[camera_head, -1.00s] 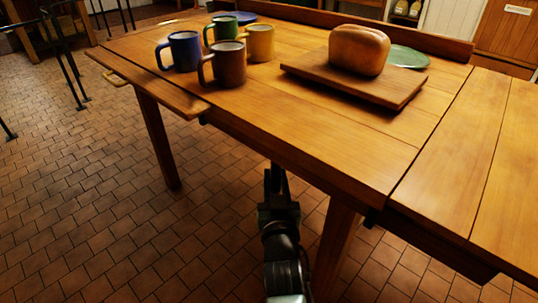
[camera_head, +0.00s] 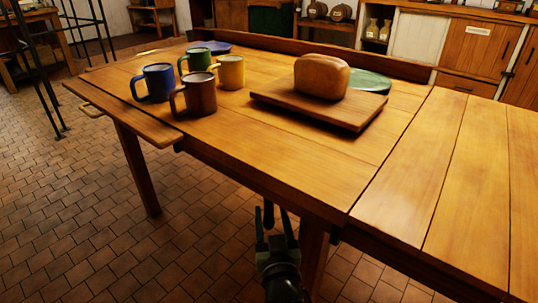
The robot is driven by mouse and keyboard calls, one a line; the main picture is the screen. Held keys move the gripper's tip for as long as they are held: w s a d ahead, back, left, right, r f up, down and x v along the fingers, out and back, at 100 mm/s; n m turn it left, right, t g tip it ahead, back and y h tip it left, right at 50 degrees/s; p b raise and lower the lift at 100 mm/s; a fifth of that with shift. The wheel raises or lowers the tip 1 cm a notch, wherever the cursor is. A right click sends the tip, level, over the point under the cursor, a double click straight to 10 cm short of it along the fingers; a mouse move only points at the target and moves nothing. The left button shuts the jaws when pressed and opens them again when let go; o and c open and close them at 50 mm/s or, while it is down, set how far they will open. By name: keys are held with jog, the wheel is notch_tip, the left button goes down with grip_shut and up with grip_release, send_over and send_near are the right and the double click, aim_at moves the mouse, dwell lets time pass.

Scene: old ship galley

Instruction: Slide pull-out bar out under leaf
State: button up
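The wooden table (camera_head: 270,165) has a plank leaf (camera_head: 440,185) at its right, level with the top and divided from it by a seam. Below the seam, a small dark piece (camera_head: 335,237) shows under the front edge; I cannot tell whether it is the pull-out bar. The rest of the leaf's underside is hidden. My gripper (camera_head: 274,222) is low in front of the table, below the front edge and left of the near leg (camera_head: 313,262). Its fingers point up and look apart, with nothing clearly held between them.
Several mugs, including a brown one (camera_head: 199,95), stand at the table's left. A loaf (camera_head: 321,77) sits on a board (camera_head: 318,104), with a green plate (camera_head: 370,82) behind.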

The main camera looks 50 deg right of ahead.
jog(key=shift+w, duration=0.1)
jog(key=shift+b+v, duration=0.5)
jog(key=shift+v, duration=0.35)
jog(key=b+v, duration=0.2)
jog(key=v, duration=0.9)
